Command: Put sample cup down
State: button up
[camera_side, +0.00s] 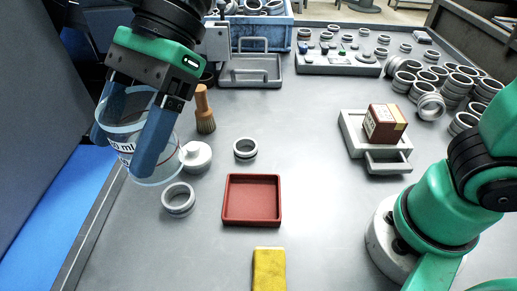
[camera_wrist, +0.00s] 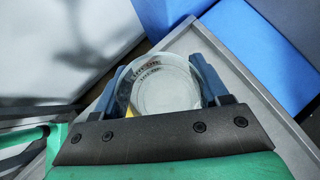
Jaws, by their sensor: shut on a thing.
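The sample cup is a clear, round cup (camera_side: 127,145) with printed markings, at the left in the side view. My gripper (camera_side: 133,140) is shut on it, with a blue finger on either side. The cup appears held above the left edge of the table, tilted in the side view; its exact height cannot be told. In the wrist view the cup (camera_wrist: 160,85) sits between the two blue fingers (camera_wrist: 162,88), and I look down into it. It looks empty.
A metal ring (camera_side: 178,199), white lidded pot (camera_side: 196,157) and brush (camera_side: 204,110) are close by. A red tray (camera_side: 252,200), another ring (camera_side: 246,148) and a yellow block (camera_side: 269,270) lie further right. A brown box (camera_side: 385,122) sits on a grey holder (camera_side: 389,166). Table (camera_side: 310,210) has free room mid-right.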

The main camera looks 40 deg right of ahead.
jog(key=w+d+m+t, duration=0.3)
jog(key=w+d, duration=0.1)
jog(key=d, duration=1.1)
jog(key=w+d+m+t, duration=0.2)
jog(key=w+d+m, duration=0.25)
jog(key=d, duration=1.15)
jog(key=shift+n, duration=0.25)
notch_tip(320, 180, down, 20)
jog(key=shift+w+a+r, duration=0.1)
jog(key=shift+r, duration=0.05)
jog(key=o, duration=1.2)
jog(key=shift+h, duration=0.3)
jog(key=shift+o, duration=0.2)
